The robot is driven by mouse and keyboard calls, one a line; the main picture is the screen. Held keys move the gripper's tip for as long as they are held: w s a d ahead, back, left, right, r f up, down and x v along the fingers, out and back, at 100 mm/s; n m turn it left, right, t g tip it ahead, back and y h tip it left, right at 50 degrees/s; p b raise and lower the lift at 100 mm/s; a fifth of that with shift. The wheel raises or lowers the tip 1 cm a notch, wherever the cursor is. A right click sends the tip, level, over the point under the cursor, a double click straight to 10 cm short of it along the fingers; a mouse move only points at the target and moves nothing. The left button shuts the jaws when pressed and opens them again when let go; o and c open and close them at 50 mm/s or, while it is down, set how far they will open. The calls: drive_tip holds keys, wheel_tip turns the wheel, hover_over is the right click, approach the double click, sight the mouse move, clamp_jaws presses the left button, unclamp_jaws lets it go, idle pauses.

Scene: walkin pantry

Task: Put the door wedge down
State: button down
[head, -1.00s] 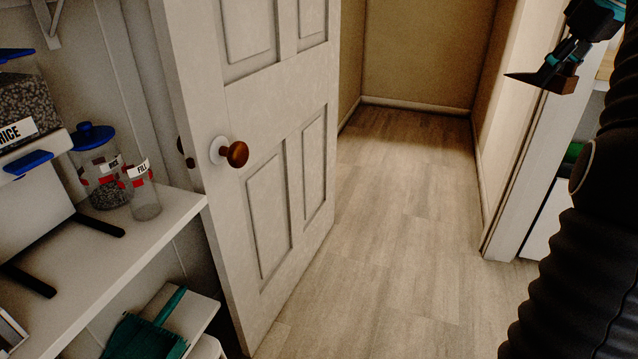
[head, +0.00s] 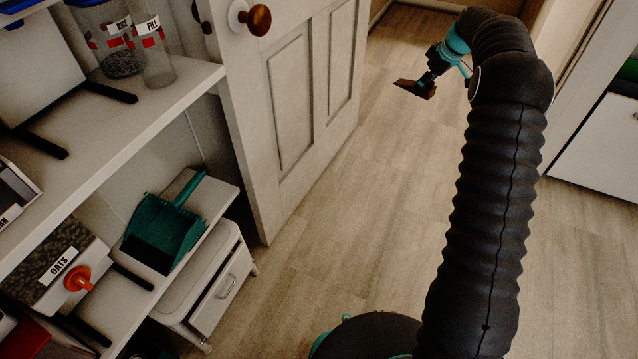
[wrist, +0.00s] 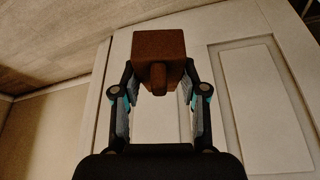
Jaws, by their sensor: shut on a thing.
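The brown door wedge (wrist: 158,52) is between the two fingers of my gripper (wrist: 158,85) in the wrist view, with its blocky end at the fingertips. The white panelled door (head: 290,115) stands open at the left of the passage, with a round brown knob (head: 259,20).
Shelves at left hold jars (head: 155,55), an oats dispenser (head: 60,265) and a green dustpan (head: 165,228). A small white drawer unit (head: 218,290) stands on the floor below. A white cabinet (head: 605,150) is at right. The wood-look floor (head: 350,220) beyond the door is clear.

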drive_tip(key=w+a+f+n+b, duration=0.1)
drive_tip(key=a+f, duration=0.4)
drive_tip(key=f, duration=0.4)
drive_tip(key=a+f+b, duration=0.1)
drive_tip(key=a+f, duration=0.3)
drive_tip(key=f, duration=0.5)
drive_tip(key=n+g+b, duration=0.1)
drive_tip(key=n+b, duration=0.1)
drive_tip(key=b, duration=0.1)
hover_over(322, 222)
drive_tip(key=d, duration=0.1)
drive_tip(key=shift+y, duration=0.4)
wheel_tip(322, 222, down, 29)
drive_tip(key=shift+s+d+r, duration=0.15)
drive_tip(key=shift+f, duration=2)
drive_tip(key=shift+f+b, duration=0.2)
drive_tip(key=shift+b, duration=0.1)
drive_tip(key=c, duration=0.6)
unclamp_jaws()
drive_tip(key=shift+r, duration=0.1)
